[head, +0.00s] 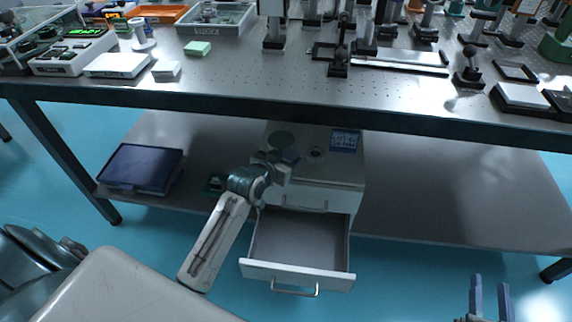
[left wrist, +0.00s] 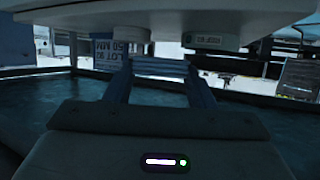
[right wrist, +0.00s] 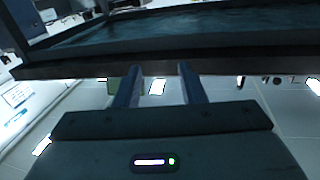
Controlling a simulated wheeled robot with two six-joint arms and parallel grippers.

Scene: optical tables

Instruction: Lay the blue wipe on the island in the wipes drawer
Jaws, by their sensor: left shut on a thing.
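My left gripper (head: 284,160) is under the tabletop, over the front part of the white drawer cabinet (head: 345,172). In the left wrist view its fingers (left wrist: 162,72) are closed on a blue, ribbed, folded-looking thing, apparently the blue wipe (left wrist: 165,67). In the head view the wipe is too small and covered by the gripper to make out clearly. A drawer (head: 298,245) of the cabinet is pulled out, in front of and below the left gripper, and its visible floor is bare. My right gripper (head: 490,298) is open and empty at the lower right.
The optical tabletop (head: 240,78) overhangs the cabinet. A dark blue case (head: 142,168) lies on the lower shelf to the left. A blue label-like item (head: 344,140) and a round item (head: 281,140) are on the cabinet top. The shelf right of the cabinet is clear.

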